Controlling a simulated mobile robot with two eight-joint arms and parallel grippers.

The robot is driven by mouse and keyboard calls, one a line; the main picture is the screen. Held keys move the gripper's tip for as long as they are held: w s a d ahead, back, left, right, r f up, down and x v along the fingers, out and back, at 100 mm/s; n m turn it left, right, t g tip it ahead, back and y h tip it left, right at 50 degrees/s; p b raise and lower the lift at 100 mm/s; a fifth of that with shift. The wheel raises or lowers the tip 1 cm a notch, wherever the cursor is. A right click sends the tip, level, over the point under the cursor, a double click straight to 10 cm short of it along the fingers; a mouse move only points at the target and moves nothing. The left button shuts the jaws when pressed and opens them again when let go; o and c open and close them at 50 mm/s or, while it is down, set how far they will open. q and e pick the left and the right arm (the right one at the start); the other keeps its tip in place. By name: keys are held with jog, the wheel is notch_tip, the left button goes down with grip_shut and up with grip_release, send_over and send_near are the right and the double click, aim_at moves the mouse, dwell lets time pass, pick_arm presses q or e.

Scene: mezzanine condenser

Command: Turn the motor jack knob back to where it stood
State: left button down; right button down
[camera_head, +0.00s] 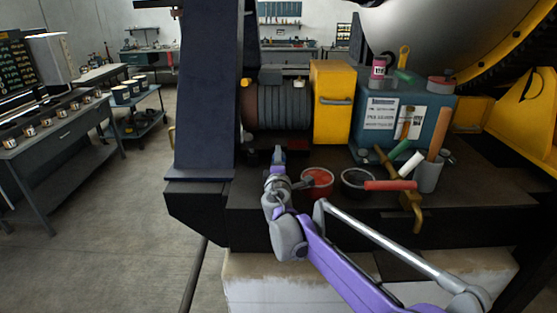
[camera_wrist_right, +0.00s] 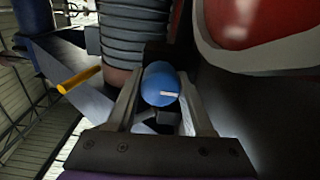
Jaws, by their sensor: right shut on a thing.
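The motor jack knob (camera_wrist_right: 160,84) is blue and round with a short white mark on its face, which points to the right in the right wrist view. My right gripper (camera_wrist_right: 163,100) has one finger on each side of the knob and is shut on it. In the head view my right gripper (camera_head: 278,156) reaches to the foot of the grey ribbed motor (camera_head: 280,104) and hides the knob there. The ribbed motor also shows above the knob in the right wrist view (camera_wrist_right: 135,35). My left gripper is not in view.
A red bowl (camera_head: 317,180) and a dark bowl (camera_head: 356,184) stand close right of my right gripper. A yellow box (camera_head: 333,105) and a teal chest (camera_head: 425,115) stand behind. A dark blue upright (camera_head: 208,90) rises at the left. Loose tools lie to the right.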

jog(key=shift+c, duration=1.5)
grip_release()
jog(key=s, duration=1.1)
jog(key=shift+b, duration=0.35)
jog(key=shift+w, duration=0.1)
